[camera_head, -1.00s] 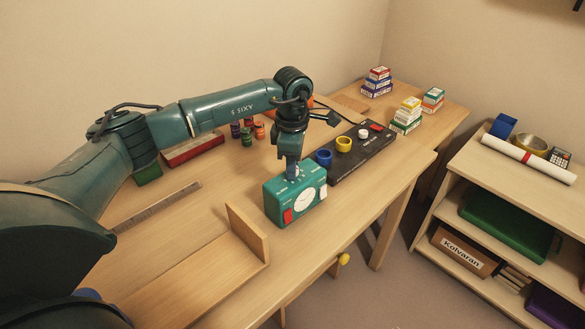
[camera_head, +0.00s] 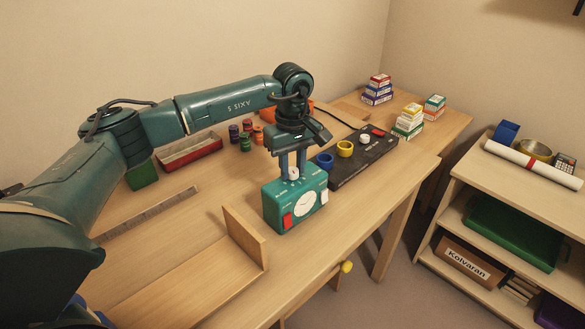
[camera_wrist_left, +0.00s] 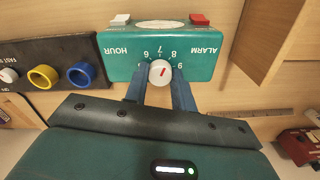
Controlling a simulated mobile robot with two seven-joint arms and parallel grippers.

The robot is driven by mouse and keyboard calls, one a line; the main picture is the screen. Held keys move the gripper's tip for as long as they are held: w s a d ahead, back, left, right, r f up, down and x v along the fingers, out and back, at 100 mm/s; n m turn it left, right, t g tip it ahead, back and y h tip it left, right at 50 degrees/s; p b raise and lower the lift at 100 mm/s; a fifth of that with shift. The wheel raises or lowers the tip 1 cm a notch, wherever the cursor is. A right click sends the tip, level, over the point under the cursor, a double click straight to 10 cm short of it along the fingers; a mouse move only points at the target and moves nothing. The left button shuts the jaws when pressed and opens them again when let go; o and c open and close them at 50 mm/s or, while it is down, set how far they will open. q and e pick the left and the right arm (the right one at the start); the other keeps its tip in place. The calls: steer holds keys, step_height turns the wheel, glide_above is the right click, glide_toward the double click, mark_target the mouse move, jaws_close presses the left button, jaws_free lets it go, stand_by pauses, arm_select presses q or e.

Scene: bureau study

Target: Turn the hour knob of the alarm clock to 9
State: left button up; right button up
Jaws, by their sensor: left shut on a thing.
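The teal alarm clock (camera_head: 282,212) stands on the desk with its round white face toward the desk's front edge. In the left wrist view its top (camera_wrist_left: 205,65) shows HOUR and ALARM labels and a numbered dial. The white hour knob (camera_wrist_left: 160,72) carries a red pointer that slants up and right in that view, roughly toward the 8. It also shows on the clock in the head view (camera_head: 293,173). My left gripper (camera_head: 292,175) points down from above, its two blue fingers shut on either side of the knob. My right gripper is not in view.
A black panel (camera_head: 358,168) with blue and yellow rings stands close right of the clock. A wooden holder (camera_head: 246,237) with an upright end is in front left. A red tray (camera_head: 190,152) and several small jars (camera_head: 246,138) are behind. Bare desk lies left of the clock.

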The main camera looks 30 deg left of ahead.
arm_select(q)
steer(key=shift+m, duration=0.9)
steer(key=m+b, duration=0.1)
steer(key=m, duration=0.1)
steer(key=shift+m, duration=0.4)
steer(key=m, duration=0.2)
steer(key=shift+m, duration=0.3)
steer(key=shift+m+b, duration=0.35)
steer(key=shift+m, duration=1.55)
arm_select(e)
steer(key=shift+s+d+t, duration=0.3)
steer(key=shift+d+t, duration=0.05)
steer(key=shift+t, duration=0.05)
arm_select(q)
steer(key=o, duration=1)
